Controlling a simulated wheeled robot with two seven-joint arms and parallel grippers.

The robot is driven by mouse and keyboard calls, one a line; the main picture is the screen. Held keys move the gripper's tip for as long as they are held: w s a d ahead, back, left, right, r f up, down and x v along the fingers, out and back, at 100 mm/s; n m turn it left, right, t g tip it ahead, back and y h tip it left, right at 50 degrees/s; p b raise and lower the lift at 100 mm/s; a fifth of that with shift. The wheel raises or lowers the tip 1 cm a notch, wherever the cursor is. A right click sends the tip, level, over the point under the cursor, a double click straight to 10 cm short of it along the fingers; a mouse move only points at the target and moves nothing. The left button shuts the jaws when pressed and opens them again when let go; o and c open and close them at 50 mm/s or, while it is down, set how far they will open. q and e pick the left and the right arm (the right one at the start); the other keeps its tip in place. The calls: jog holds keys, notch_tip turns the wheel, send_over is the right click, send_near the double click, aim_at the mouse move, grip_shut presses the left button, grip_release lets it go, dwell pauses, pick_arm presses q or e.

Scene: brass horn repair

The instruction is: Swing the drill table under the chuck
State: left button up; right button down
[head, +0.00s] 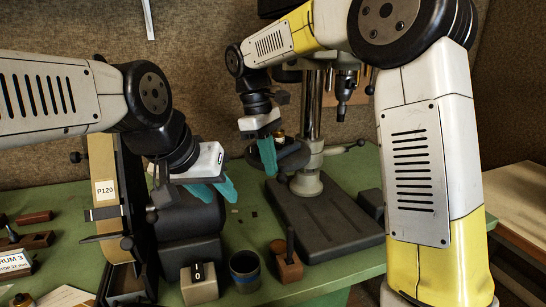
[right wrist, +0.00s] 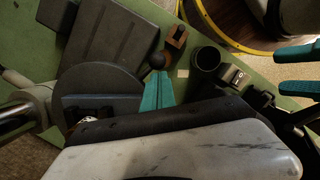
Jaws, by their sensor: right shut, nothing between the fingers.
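The drill press column (head: 312,110) stands at the back of the bench, with the dark chuck (head: 345,88) to its right. The round dark drill table (head: 294,156) sits low on the column, left of the chuck and not under it. My right gripper (head: 270,170) is shut and empty, fingers pointing down at the table's left side. In the right wrist view its fingers (right wrist: 159,75) lie beside the rim of the drill table (right wrist: 98,85); I cannot tell whether they touch. My left gripper (head: 222,188) is open and empty over the bench; its parted fingers show in the right wrist view (right wrist: 295,69).
The press's slotted base (head: 325,225) lies below the table. A dark cup (head: 244,270), a switch box (head: 199,284) and a wooden block with a black knob (head: 287,266) stand at the front. A belt sander labelled P120 (head: 106,215) stands at left.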

aim_at(300, 167)
jog(key=s+d+n, duration=0.1)
jog(key=s+d, duration=0.1)
jog(key=d, duration=0.5)
jog(key=shift+n, duration=0.3)
jog(key=shift+r, duration=0.15)
jog(key=v, duration=0.7)
jog(key=shift+r, duration=0.3)
